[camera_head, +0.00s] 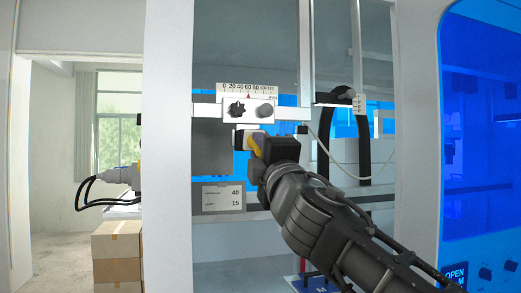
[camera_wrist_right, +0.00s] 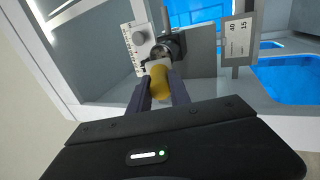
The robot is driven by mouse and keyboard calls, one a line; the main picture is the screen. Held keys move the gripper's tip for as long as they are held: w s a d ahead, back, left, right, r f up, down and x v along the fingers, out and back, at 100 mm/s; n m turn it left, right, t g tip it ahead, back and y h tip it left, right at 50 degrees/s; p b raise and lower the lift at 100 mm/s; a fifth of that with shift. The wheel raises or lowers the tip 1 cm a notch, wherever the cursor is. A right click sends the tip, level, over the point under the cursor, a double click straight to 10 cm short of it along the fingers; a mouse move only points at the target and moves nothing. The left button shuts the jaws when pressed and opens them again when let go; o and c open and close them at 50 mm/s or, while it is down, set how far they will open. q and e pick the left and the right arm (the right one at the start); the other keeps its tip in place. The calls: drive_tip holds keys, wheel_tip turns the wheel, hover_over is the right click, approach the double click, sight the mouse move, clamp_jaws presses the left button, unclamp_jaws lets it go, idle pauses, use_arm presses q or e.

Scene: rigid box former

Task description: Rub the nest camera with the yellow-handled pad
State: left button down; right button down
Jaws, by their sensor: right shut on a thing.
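My right gripper (camera_head: 262,150) is shut on the yellow handle (camera_head: 255,146) of the pad, whose pale face (camera_head: 240,138) points left, just below the knob plate. In the right wrist view the yellow handle (camera_wrist_right: 158,84) sits between the two fingers (camera_wrist_right: 158,95), with the pale pad (camera_wrist_right: 158,64) at its far end. The nest camera, a dark body with a round lens (camera_wrist_right: 168,48), is right by the pad. I cannot tell whether they touch. In the head view I cannot make the camera out clearly behind the pad and gripper. My left gripper is not in view.
A white plate (camera_head: 249,110) with two knobs and a scale sits just above the pad. A grey label plate (camera_head: 223,198) is below. A white post (camera_head: 167,150) stands left, and a blue-windowed cabinet wall (camera_head: 418,150) right. Black cable loops (camera_head: 324,150) hang behind my arm.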

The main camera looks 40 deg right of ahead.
drive_tip(key=shift+w+d, duration=0.25)
drive_tip(key=shift+w, duration=0.35)
drive_tip(key=shift+s+d, duration=0.1)
idle(0.3)
drive_tip(key=d, duration=0.1)
drive_tip(key=s+d, duration=0.1)
drive_tip(key=d, duration=0.1)
drive_tip(key=shift+s+d, duration=0.2)
drive_tip(key=shift+d, duration=0.05)
idle(0.4)
drive_tip(key=shift+w, duration=0.1)
drive_tip(key=shift+w+a+f+b, duration=0.1)
drive_tip(key=shift+w+a+b, duration=0.25)
drive_tip(key=shift+a, duration=0.3)
drive_tip(key=shift+w+a+b, duration=0.1)
drive_tip(key=shift+a+b, duration=0.35)
drive_tip(key=shift+a, duration=0.15)
drive_tip(key=shift+w+a, duration=0.25)
drive_tip(key=shift+a, duration=0.4)
